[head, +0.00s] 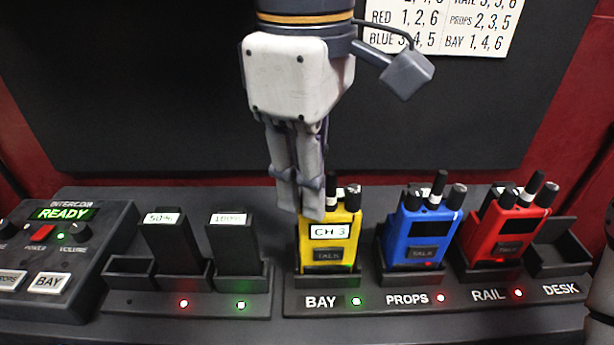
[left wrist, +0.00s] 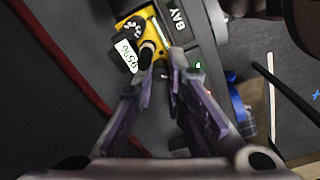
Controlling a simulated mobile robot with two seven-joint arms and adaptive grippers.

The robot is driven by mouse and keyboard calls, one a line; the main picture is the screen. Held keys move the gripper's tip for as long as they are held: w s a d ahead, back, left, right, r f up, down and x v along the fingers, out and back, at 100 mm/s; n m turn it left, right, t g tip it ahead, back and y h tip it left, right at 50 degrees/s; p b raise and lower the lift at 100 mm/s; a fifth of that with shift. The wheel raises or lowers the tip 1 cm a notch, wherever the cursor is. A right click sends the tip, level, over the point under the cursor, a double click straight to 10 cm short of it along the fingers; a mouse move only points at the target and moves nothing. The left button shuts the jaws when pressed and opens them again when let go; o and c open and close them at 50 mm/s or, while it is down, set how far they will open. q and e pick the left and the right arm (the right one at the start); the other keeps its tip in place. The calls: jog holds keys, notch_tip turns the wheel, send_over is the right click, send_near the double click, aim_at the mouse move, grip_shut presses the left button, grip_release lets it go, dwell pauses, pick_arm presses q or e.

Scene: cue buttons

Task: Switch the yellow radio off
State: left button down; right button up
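The yellow radio (head: 329,250) stands upright in the BAY slot of the charging dock, its screen reading CH 3 and its lamp green. My left gripper (head: 301,207) points down at the radio's top left, its fingers hiding part of that top. In the left wrist view, a gap shows between the fingertips (left wrist: 164,66), with a black knob or antenna (left wrist: 147,51) of the yellow radio (left wrist: 158,24) beside the left-hand finger. I cannot tell whether they touch. A pale grey part at the head view's right edge looks like my right gripper (head: 604,275), cut off.
A blue radio (head: 416,232) stands in PROPS and a red radio (head: 502,231) in RAIL, both with red lamps. The DESK slot (head: 562,262) is empty. Two black batteries stand in a charger (head: 190,303) left of the yellow radio. An intercom box (head: 60,245) reads READY.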

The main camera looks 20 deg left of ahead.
pick_arm(q)
jog(key=n, duration=0.4)
jog(key=shift+n, duration=0.4)
jog(key=c, duration=1.6)
grip_release()
jog(key=shift+r, duration=0.1)
notch_tip(320, 180, up, 12)
jog(key=shift+s, duration=0.15)
